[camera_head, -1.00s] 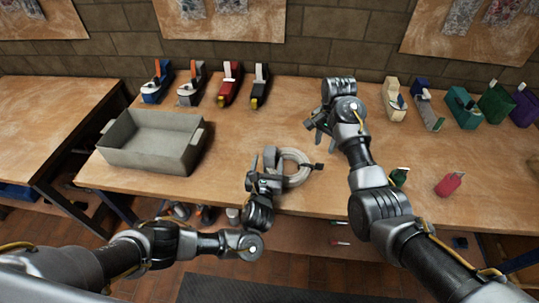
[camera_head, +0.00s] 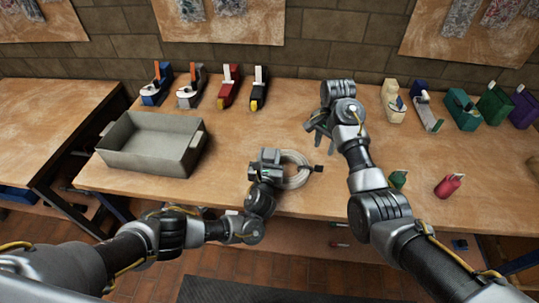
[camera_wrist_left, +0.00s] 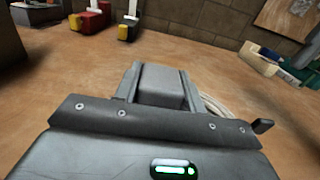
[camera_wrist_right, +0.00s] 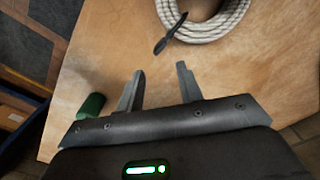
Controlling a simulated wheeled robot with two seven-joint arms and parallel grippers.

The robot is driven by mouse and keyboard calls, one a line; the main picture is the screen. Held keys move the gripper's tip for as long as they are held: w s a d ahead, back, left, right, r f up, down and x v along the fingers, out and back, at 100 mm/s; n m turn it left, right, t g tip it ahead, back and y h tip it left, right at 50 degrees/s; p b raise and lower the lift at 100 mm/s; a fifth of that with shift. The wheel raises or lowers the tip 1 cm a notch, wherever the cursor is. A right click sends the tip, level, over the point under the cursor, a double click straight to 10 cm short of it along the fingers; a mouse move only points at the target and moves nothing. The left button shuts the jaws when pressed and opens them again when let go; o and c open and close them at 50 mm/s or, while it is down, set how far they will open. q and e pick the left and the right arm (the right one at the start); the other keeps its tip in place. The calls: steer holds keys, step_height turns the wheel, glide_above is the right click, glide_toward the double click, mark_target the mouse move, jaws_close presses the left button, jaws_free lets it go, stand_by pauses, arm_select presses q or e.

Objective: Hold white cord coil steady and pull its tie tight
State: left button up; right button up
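The white cord coil (camera_head: 297,178) lies on the table near its front edge. Its black tie (camera_head: 318,168) sticks out to the right. The coil (camera_wrist_right: 210,28) and the tie's dark tail (camera_wrist_right: 170,35) show in the right wrist view. My left gripper (camera_head: 268,160) is at the coil's left side. In the left wrist view its fingers (camera_wrist_left: 158,80) stand either side of a grey block (camera_wrist_left: 162,85); whether they clamp it is unclear. The coil (camera_wrist_left: 215,108) is partly hidden behind it. My right gripper (camera_wrist_right: 160,75) is open and empty, above the table right of the coil.
A grey tray (camera_head: 140,150) stands at the left. Several tape dispensers (camera_head: 228,88) line the back, with more (camera_head: 462,108) at the back right. A small green item (camera_head: 398,178) and a red one (camera_head: 448,186) lie near the front right.

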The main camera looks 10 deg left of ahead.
arm_select(q)
steer(key=c, duration=0.4)
arm_select(e)
steer(key=shift+c, duration=0.3)
steer(key=shift+f, duration=0.1)
steer(key=shift+c, duration=0.3)
steer(key=m+y, duration=0.5)
steer(key=m, duration=0.6)
glide_toward(321, 166)
steer(key=shift+h, duration=0.3)
steer(key=x, duration=0.9)
steer(key=shift+a, duration=0.45)
steer(key=shift+c, duration=0.3)
jaws_close()
